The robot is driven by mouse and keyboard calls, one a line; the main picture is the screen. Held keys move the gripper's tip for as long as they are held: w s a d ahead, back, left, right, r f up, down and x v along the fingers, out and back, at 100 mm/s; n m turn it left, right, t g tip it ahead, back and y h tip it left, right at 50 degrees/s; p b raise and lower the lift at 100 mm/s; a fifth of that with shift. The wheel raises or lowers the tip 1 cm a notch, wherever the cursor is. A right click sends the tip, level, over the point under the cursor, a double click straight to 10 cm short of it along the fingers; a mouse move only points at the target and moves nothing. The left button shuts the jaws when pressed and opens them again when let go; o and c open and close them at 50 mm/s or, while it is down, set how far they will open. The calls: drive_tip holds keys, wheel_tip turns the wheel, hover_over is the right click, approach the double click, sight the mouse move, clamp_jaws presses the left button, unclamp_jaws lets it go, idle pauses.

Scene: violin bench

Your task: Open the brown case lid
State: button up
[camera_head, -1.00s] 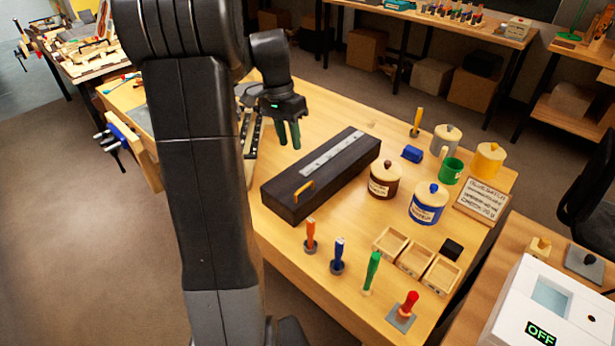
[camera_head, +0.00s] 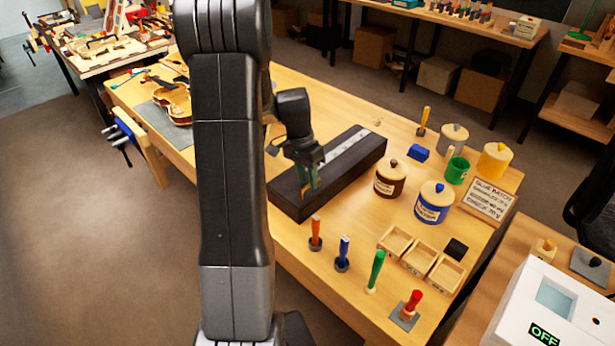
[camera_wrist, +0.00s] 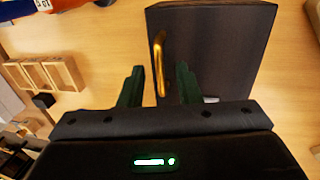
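The long dark brown case (camera_head: 363,163) lies on the workbench with its lid shut. A pale strip (camera_head: 352,150) runs along its top. A brass handle (camera_wrist: 161,62) stands at the near end; in the head view my gripper largely covers it. My gripper (camera_head: 308,184) is over that near end, fingers pointing down. In the wrist view my gripper (camera_wrist: 158,82) is open, with its green fingers apart on either side of the handle's line. I cannot tell how far the fingertips are from the handle.
A brown jar (camera_head: 390,180) and a blue jar (camera_head: 432,204) stand right of the case. Several upright handled tools, such as the orange one (camera_head: 315,234), stand in front. Wooden trays (camera_head: 411,257) sit front right. A violin (camera_head: 174,101) lies at the back left.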

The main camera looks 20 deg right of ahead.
drive_tip(key=shift+f, duration=0.2)
drive_tip(key=shift+c, duration=0.2)
clamp_jaws()
drive_tip(key=shift+r, duration=0.1)
